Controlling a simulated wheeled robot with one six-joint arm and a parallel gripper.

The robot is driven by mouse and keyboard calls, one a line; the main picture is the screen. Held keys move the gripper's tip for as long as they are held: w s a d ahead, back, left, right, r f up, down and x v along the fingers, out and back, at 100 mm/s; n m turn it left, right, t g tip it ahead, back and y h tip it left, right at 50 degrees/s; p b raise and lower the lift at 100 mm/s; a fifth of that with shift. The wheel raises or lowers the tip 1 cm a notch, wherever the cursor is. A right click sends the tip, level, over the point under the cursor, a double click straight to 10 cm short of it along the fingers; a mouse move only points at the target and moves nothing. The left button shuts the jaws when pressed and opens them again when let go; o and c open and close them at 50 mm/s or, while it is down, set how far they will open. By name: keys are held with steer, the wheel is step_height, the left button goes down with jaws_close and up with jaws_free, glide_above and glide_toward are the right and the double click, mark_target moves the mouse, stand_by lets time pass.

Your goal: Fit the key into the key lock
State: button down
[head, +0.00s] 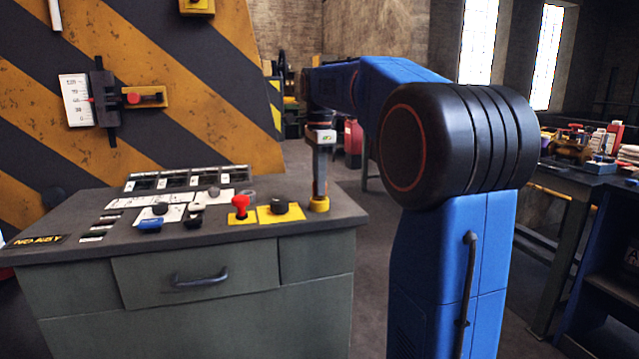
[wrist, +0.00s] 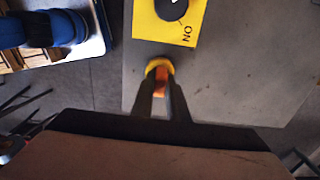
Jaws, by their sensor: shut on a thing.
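My gripper (head: 319,192) points straight down over the console's right end. In the wrist view my gripper (wrist: 159,82) has its fingers shut on a small orange piece, which I take to be the key (wrist: 161,76). A round yellow piece (head: 319,204) sits at the fingertips, close to the console top; whether it is part of the key or a holder under it I cannot tell. A black round fitting on a yellow plate marked "ON", apparently the key lock (head: 278,206), is just left of the gripper; it also shows in the wrist view (wrist: 170,8).
The console top (head: 345,207) carries a red knob (head: 240,204) on a yellow plate, a blue knob (head: 149,225) and several other controls left of the black fitting. A striped panel (head: 220,90) stands behind. The console's right edge is close to the gripper.

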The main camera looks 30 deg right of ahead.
steer(key=shift+f, duration=0.25)
steer(key=c, duration=1.7)
jaws_free()
steer(key=shift+c, duration=0.2)
steer(key=shift+r, duration=0.1)
step_height(320, 180, up, 12)
steer(key=shift+r, duration=0.2)
